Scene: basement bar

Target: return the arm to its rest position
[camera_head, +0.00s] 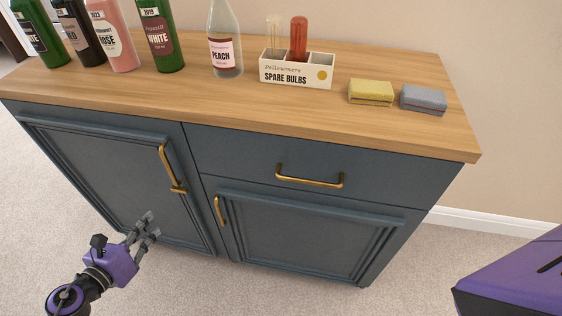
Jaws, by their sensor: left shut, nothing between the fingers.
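My left gripper (146,231) shows at the lower left, low in front of the blue cabinet's left door. It is shut and empty, with its grey fingers pointing up and to the right. The purple wrist part of my left arm (112,263) is behind it. It looks apart from the cabinet, though the exact gap is hard to judge. My right gripper is not in view. A purple part of my own body shows at the lower right edge.
The blue cabinet (320,235) has a wooden top (300,115), brass handles and shut doors and drawer. Carpet (430,275) is clear at right.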

